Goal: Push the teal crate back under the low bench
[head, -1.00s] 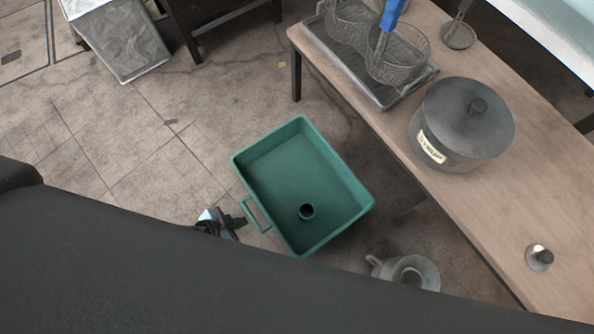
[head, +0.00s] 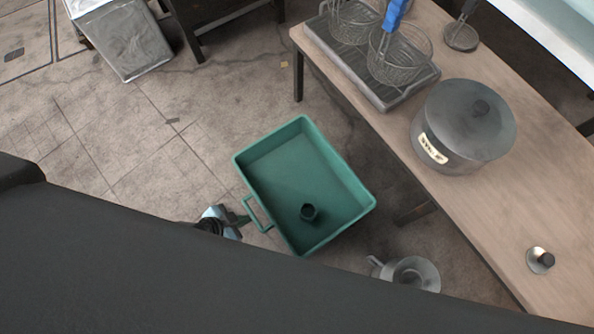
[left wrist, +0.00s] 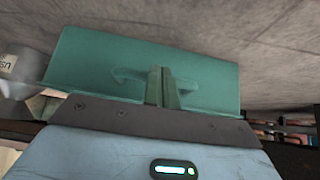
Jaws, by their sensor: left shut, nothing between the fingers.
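The teal crate (head: 345,178) sits on the floor beside the low bench (head: 470,205), its right side near the bench's edge. My left gripper (head: 243,219) is by that handle, fingers pointing at the crate. In the left wrist view, its closed fingers (left wrist: 161,86) stand in front of the crate's wall (left wrist: 205,80) and cover part of the handle. I cannot tell whether they touch. My right gripper is not in view.
On the bench stand a lidded grey pot (head: 465,128), a rack with wire baskets (head: 398,55) and a small metal piece (head: 540,260). A grey jug (head: 412,272) stands on the floor below the crate.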

